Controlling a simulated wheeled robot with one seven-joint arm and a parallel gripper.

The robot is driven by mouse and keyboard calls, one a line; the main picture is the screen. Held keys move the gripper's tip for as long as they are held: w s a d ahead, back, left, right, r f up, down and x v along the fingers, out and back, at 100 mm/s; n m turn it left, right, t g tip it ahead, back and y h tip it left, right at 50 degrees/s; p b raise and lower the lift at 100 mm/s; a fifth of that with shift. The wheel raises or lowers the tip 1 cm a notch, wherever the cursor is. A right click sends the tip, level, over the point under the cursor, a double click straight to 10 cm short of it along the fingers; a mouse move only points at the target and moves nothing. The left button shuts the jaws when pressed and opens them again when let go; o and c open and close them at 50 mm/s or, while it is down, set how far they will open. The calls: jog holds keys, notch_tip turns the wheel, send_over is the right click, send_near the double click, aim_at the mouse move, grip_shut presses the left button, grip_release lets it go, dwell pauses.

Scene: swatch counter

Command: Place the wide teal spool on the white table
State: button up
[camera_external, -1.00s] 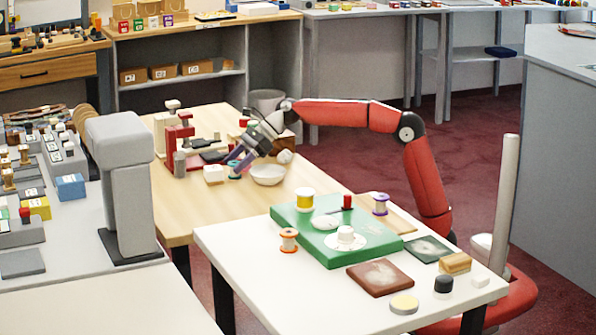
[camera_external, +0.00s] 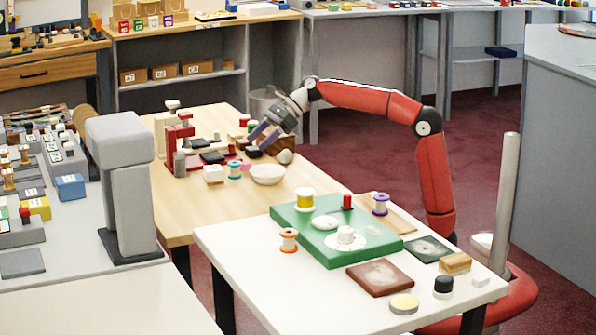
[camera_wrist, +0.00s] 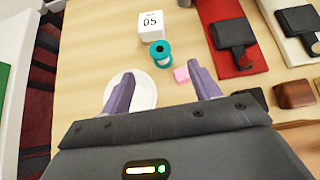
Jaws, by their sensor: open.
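The teal spool (camera_external: 234,170), with teal flanges and a pale middle, stands upright on the wooden table (camera_external: 200,215), just left of a white bowl (camera_external: 267,175). In the wrist view the teal spool (camera_wrist: 161,54) lies beyond my fingertips, between their lines. My gripper (camera_external: 256,137) is raised above the wooden table, behind and right of the spool and apart from it. Its purple fingers (camera_wrist: 160,74) are spread with nothing between them. The white table (camera_external: 240,262) stands in front, with a green board on part of it.
A white block marked 05 (camera_wrist: 151,25) stands beside the spool, and a small pink piece (camera_wrist: 181,75) lies near it. The green board (camera_external: 300,235) carries a yellow spool (camera_external: 305,200) and other items. An orange spool (camera_external: 289,239) stands by its left edge. The white table's front left is clear.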

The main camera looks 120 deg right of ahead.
aim_at(235, 170)
jog(key=d+n+y, duration=0.1)
jog(key=d+f+n+y+p, duration=0.1)
jog(key=w+d+f+n+y, duration=0.1)
jog(key=y, duration=0.1)
jog(key=shift+d+f, duration=0.1)
jog(key=shift+d, duration=0.3)
jog(key=s+d+n+y, duration=0.2)
jog(key=s+d+n+y+p, duration=0.1)
jog(key=n, duration=0.1)
jog(key=shift+d+r+y, duration=0.35)
jog(key=shift+d+y, duration=0.05)
jog(key=b+x, duration=0.1)
jog(key=x, duration=1)
jog(key=shift+w+a, duration=0.25)
jog(key=shift+w, duration=0.05)
